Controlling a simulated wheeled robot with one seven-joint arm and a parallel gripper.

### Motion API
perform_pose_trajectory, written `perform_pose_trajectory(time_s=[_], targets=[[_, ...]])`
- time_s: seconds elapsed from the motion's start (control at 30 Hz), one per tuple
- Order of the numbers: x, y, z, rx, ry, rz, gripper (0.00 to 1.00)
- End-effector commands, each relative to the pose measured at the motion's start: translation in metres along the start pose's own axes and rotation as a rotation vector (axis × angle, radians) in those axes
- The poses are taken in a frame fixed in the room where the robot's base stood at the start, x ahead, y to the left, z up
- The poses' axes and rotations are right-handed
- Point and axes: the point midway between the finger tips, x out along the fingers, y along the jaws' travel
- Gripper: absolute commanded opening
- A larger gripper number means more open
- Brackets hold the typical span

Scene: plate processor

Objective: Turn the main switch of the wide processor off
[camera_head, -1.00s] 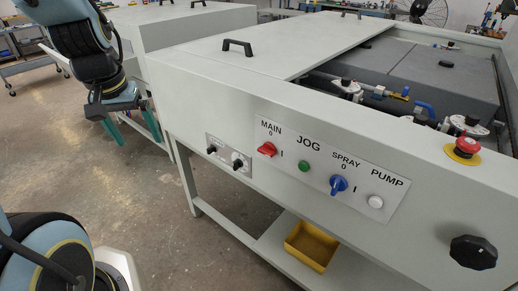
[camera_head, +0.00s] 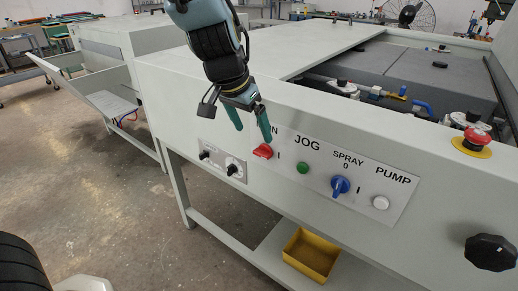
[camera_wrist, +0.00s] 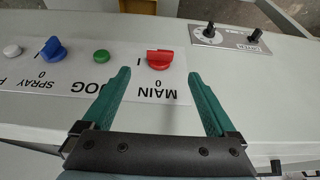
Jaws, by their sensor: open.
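The red main switch (camera_head: 262,151) is on the front panel of the wide processor (camera_head: 330,225), left of the green JOG button. Its handle lies roughly sideways, tilted, and the "I" mark shows to its right. In the wrist view the red switch (camera_wrist: 159,59) appears upside down, beyond and between my fingertips, with the MAIN label below it. My gripper (camera_head: 252,130) is open and empty, just above and in front of the switch; its fingers cover part of the MAIN label in the head view. In the wrist view my gripper (camera_wrist: 158,78) shows both green fingers spread apart, not visibly touching the switch.
Two black knobs (camera_head: 233,169) sit left of the switch. A yellow bin (camera_head: 311,254) rests on the lower shelf.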

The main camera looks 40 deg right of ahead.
Motion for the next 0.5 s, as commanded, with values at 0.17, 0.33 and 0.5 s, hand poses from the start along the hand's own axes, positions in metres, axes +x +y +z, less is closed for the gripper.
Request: perform_pose_trajectory(time_s=[0.17, 0.33, 0.5], targets=[[0.037, 0.000, 0.002, -0.003, -0.004, 0.001, 0.93], [0.063, -0.001, 0.001, -0.002, -0.002, 0.000, 0.93], [0.077, 0.000, 0.001, -0.002, -0.001, 0.000, 0.93]])
